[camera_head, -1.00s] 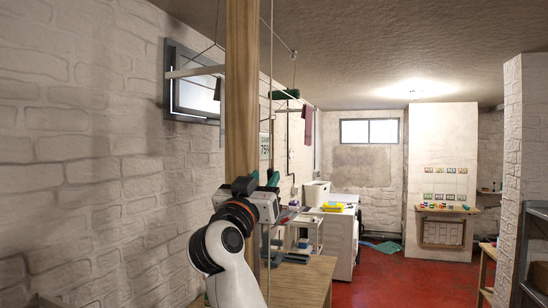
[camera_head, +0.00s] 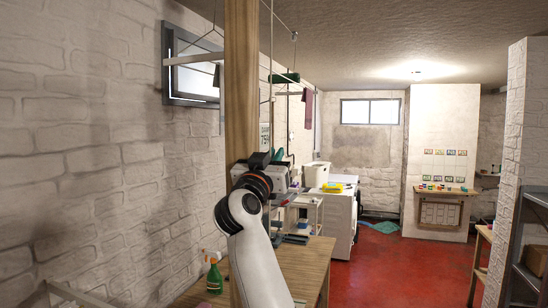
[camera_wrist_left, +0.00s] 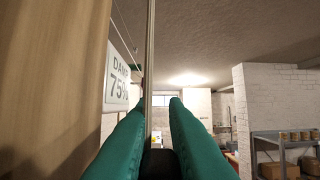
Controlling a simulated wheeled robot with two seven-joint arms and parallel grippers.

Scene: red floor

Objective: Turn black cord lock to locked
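My left gripper (camera_head: 279,161) is beside the wooden post (camera_head: 242,110), partly hidden behind my wrist. In the left wrist view its two green fingers (camera_wrist_left: 157,103) are apart, so it is open. A thin vertical cord or rod (camera_wrist_left: 149,60) runs down the gap between them, near the post's face. A dark shape (camera_wrist_left: 160,162) sits low between the fingers; I cannot tell whether it is the black cord lock or part of my gripper. I cannot make out the lock's setting. My right gripper is not in view.
A wooden table (camera_head: 295,268) stands below my left arm, with a green spray bottle (camera_head: 214,272) on it. A white brick wall (camera_head: 90,150) is at the left. Cords and a hanging rail (camera_head: 195,59) are overhead. The red floor (camera_head: 400,270) at the right is clear.

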